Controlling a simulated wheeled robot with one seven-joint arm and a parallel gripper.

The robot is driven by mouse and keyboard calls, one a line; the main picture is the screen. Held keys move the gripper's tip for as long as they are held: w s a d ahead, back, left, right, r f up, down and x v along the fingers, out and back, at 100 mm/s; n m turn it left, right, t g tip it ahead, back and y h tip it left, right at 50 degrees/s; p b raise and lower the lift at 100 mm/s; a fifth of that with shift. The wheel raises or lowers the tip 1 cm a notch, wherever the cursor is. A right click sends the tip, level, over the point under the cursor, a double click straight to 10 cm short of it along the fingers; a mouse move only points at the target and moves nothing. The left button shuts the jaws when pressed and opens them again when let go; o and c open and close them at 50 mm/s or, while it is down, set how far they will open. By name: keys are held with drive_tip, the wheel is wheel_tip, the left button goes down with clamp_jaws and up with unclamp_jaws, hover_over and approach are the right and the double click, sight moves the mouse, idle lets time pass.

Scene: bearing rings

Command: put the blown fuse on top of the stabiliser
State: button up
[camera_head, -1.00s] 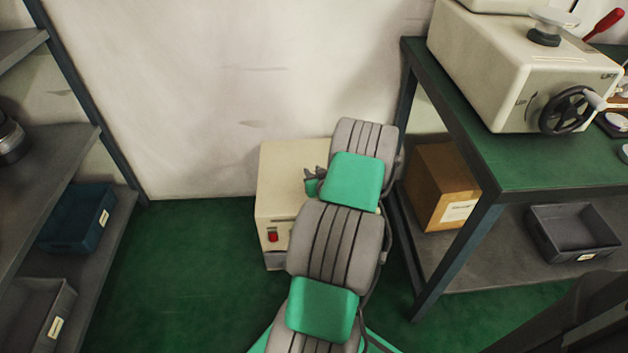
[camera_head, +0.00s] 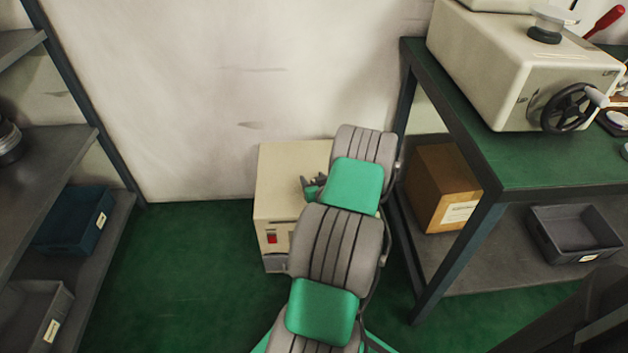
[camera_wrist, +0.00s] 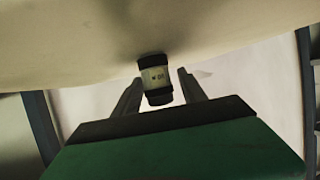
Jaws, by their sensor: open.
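The stabiliser (camera_head: 277,195) is a cream box on the green floor against the wall, with a red switch on its front. My arm covers its right part. In the wrist view its cream surface (camera_wrist: 60,45) fills the top of the picture. The blown fuse (camera_wrist: 155,80), a short cylinder with a pale printed band and dark ends, has one end against that surface. My gripper (camera_wrist: 161,76) is open, with one finger on each side of the fuse and gaps showing. In the head view my gripper (camera_head: 311,187) is small, over the stabiliser's top; the fuse cannot be made out there.
A green-topped bench (camera_head: 540,165) with a cream machine (camera_head: 515,70) stands right. Its lower shelf holds a cardboard box (camera_head: 440,180) and a grey bin (camera_head: 575,235). A shelf rack with a blue bin (camera_head: 75,220) stands left. Floor left of the stabiliser is clear.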

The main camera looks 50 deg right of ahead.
drive_tip(key=shift+r+p, duration=0.35)
drive_tip(key=p+v, duration=0.1)
drive_tip(key=v, duration=1)
drive_tip(key=shift+s+f+p, duration=0.1)
drive_tip(key=shift+f+p, duration=0.05)
drive_tip(key=shift+p, duration=0.25)
drive_tip(key=shift+s+a, duration=0.25)
drive_tip(key=shift+a, duration=0.1)
drive_tip(key=w+a+r+n+g+y, duration=0.1)
drive_tip(key=w+a+r+n+y, duration=0.2)
drive_tip(key=a, duration=0.5)
drive_tip(key=w+a+r+n+g+y, duration=0.1)
drive_tip(key=w+a+r+n+y, duration=0.15)
drive_tip(key=w+a, duration=0.4)
drive_tip(key=w+a+r+n+g+y, duration=0.1)
drive_tip(key=w+a+r+n+y, duration=0.2)
drive_tip(key=a, duration=0.6)
drive_tip(key=s+a+r+m+g, duration=0.1)
drive_tip(key=s+a+r+g, duration=0.2)
drive_tip(key=s+a, duration=0.3)
drive_tip(key=s+a+r+m+g+h, duration=0.1)
drive_tip(key=s+a+r+g, duration=0.2)
drive_tip(key=a, duration=0.9)
drive_tip(key=s+r, duration=0.2)
drive_tip(key=s, duration=0.2)
drive_tip(key=shift+s+r, duration=0.2)
drive_tip(key=shift+r, duration=0.15)
drive_tip(key=shift+c, duration=0.3)
